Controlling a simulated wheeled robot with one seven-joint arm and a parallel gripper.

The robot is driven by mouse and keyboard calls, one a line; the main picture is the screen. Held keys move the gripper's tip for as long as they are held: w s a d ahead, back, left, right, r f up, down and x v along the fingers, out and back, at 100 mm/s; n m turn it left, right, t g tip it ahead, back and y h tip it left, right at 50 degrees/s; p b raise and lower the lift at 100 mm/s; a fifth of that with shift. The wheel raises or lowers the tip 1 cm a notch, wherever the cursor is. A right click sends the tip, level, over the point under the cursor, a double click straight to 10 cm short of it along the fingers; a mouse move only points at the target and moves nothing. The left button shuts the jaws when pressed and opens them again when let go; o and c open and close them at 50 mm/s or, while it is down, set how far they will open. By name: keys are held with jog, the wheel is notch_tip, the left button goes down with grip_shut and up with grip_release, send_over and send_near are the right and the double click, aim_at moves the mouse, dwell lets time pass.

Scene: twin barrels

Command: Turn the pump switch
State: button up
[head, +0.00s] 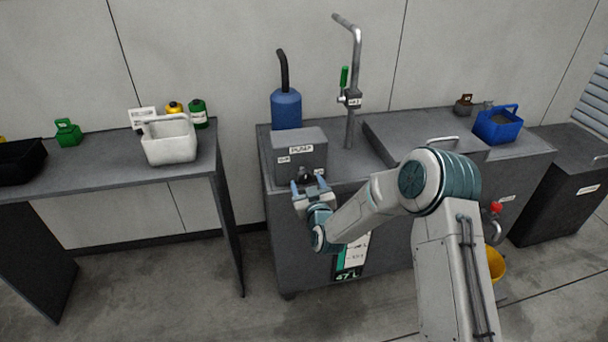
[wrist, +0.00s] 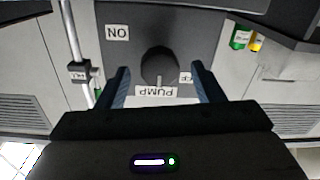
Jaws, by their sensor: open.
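The pump box (head: 299,152) is a grey box on the dark bench, with a PUMP label on its front and an OFF label at its left in the head view. The pump switch (wrist: 158,65) is a dark round knob on that front, seen upside down in the wrist view. A light mark on it points toward the PUMP label (wrist: 156,92). The ON label (wrist: 117,32) and partly hidden OFF label (wrist: 186,78) lie on opposite sides. My gripper (head: 308,184) is open in front of the box. Its fingers flank the knob in the wrist view; contact cannot be told.
A white basket (head: 169,143) sits on the left table. A blue container (head: 498,125) stands at the right. Floor between the benches is clear.

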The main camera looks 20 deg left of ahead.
aim_at(305, 180)
jog(key=shift+x, duration=2.15)
jog(key=c, duration=1)
